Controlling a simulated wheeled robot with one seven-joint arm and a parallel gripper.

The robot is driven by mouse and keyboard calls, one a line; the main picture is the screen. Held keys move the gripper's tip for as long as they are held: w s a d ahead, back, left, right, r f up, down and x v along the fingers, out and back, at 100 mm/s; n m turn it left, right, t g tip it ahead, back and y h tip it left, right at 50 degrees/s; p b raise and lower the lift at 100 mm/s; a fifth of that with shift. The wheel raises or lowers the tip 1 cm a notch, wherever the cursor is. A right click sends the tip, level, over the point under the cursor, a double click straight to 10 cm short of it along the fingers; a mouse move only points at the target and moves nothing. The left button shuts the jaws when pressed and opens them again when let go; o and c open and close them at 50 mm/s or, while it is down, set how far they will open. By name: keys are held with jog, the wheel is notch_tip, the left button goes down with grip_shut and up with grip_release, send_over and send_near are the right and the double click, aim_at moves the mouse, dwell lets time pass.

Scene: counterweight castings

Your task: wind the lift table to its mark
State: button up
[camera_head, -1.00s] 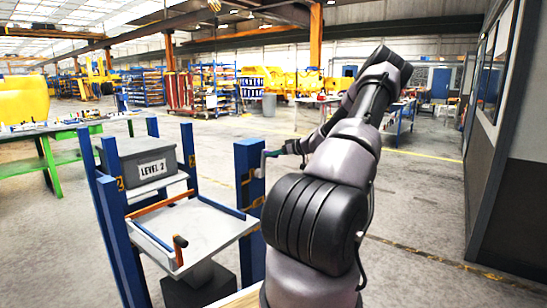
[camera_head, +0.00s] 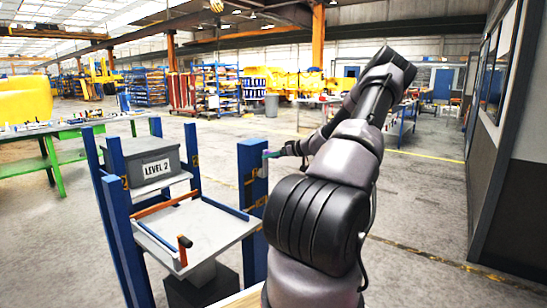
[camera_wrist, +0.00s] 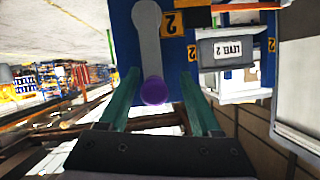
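The lift table (camera_head: 205,222) is a pale platform with an orange bar and blue edge strips, between blue posts. The crank (camera_wrist: 147,40) is a grey arm on the face of the right blue post (camera_head: 252,215), with a round purple knob (camera_wrist: 153,90) at its end. My gripper (camera_wrist: 160,78) has its two teal fingers apart, one on each side of the knob, with gaps showing. In the head view my gripper (camera_head: 270,154) is at the right post, small and partly hidden by my arm. Yellow "2" labels (camera_wrist: 173,23) mark the posts.
A grey box labelled LEVEL 2 (camera_head: 152,160) sits on a shelf behind the platform. A green workbench (camera_head: 45,150) stands at the left. A dark-based wall (camera_head: 520,190) runs along the right. Open floor lies beyond the frame and to the right.

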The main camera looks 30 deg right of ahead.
jog(key=shift+s+d+r, duration=0.1)
jog(key=shift+d, duration=0.15)
jog(key=shift+s+d+r, duration=0.15)
jog(key=shift+s, duration=0.1)
jog(key=v, duration=1)
